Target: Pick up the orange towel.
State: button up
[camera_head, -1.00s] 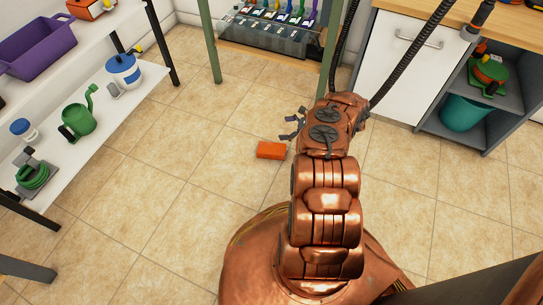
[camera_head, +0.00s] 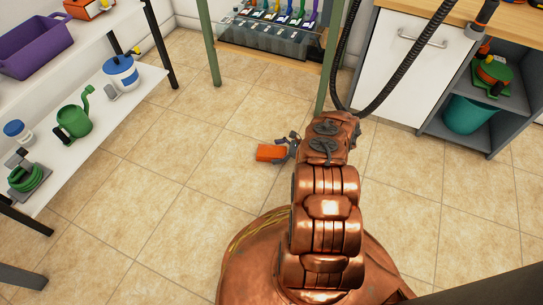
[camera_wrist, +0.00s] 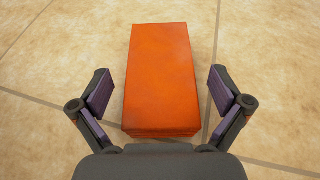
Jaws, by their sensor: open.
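The orange towel (camera_head: 270,153) looks like a flat folded block lying on the tiled floor, left of my arm in the head view. In the wrist view the towel (camera_wrist: 161,75) is in the middle, its long side running away from me. My gripper (camera_wrist: 159,92) is open, with one purple-padded finger on each side of the towel's near end. Gaps show between both pads and the towel. In the head view my gripper (camera_head: 285,146) is at the towel's right end, partly hidden by the wrist.
A white shelf (camera_head: 110,108) with a green watering can (camera_head: 74,121) stands at the left. A green post (camera_head: 209,45) and a rack with colourful handles (camera_head: 270,35) are at the back. A cabinet (camera_head: 401,65) is at the right. The floor around the towel is clear.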

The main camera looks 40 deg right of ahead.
jog(key=shift+w+a+f, duration=0.2)
jog(key=shift+w+a, duration=0.15)
jog(key=shift+a, duration=0.05)
jog(key=c, duration=1.2)
jog(key=shift+c, duration=0.2)
